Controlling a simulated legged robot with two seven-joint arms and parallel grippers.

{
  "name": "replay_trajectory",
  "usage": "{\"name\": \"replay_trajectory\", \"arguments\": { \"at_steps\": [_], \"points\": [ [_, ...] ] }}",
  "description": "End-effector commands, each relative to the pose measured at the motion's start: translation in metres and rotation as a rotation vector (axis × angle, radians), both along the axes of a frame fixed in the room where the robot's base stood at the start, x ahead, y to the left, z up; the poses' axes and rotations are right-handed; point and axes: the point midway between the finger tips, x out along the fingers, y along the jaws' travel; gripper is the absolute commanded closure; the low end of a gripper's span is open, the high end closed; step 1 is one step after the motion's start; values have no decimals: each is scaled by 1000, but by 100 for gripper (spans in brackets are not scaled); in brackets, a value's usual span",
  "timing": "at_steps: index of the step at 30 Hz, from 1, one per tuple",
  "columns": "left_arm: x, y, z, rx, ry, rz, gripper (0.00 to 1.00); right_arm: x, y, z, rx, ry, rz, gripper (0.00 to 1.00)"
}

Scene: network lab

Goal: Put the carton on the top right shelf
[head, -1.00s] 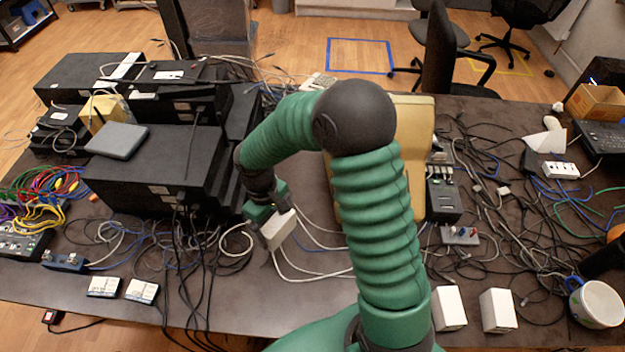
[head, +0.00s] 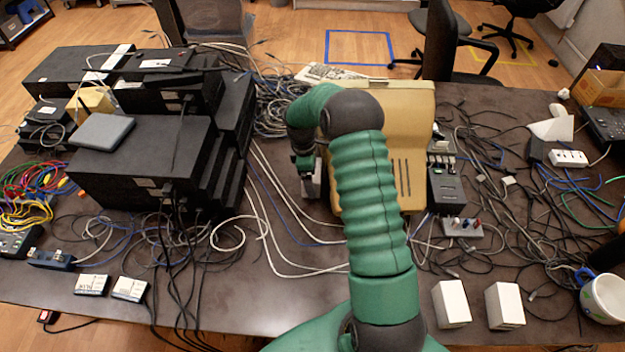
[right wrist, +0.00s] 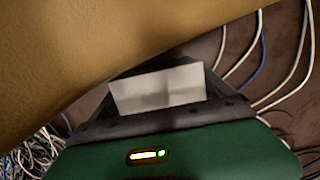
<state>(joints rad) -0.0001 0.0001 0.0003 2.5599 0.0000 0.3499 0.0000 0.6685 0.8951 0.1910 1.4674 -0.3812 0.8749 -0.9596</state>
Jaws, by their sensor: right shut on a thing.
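My right gripper (head: 310,184) is beside the left side of a beige machine casing (head: 412,125), above the dark table. In the right wrist view it is shut on a white carton (right wrist: 158,88), with the casing close by. In the head view the carton is hard to make out. Two more white cartons stand on the table at the front right, one on the left (head: 452,304) and one on the right (head: 506,305). No shelf can be made out clearly. My left gripper is out of view.
Stacked black equipment (head: 140,165) fills the left of the table, with a grey box (head: 102,131) on top. Loose cables (head: 270,225) lie around the middle. A power strip (head: 462,228), a mug (head: 600,297) and more cables are on the right.

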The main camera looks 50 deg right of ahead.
Motion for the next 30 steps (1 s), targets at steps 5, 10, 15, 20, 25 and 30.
{"name": "replay_trajectory", "arguments": {
  "at_steps": [5,10,15,20,25,30],
  "points": [
    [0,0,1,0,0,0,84,8,-6,-4,-2,0,-1,58],
    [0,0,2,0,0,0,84,7,-5,-32,0,2,1,58],
    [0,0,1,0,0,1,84,8,-8,-36,0,-1,-1,58],
    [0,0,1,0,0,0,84,7,-7,-37,1,-1,0,5],
    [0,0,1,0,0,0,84,7,-7,-37,-1,-1,0,0],
    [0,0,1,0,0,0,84,8,-6,-32,-2,-2,-1,0]
  ]
}}
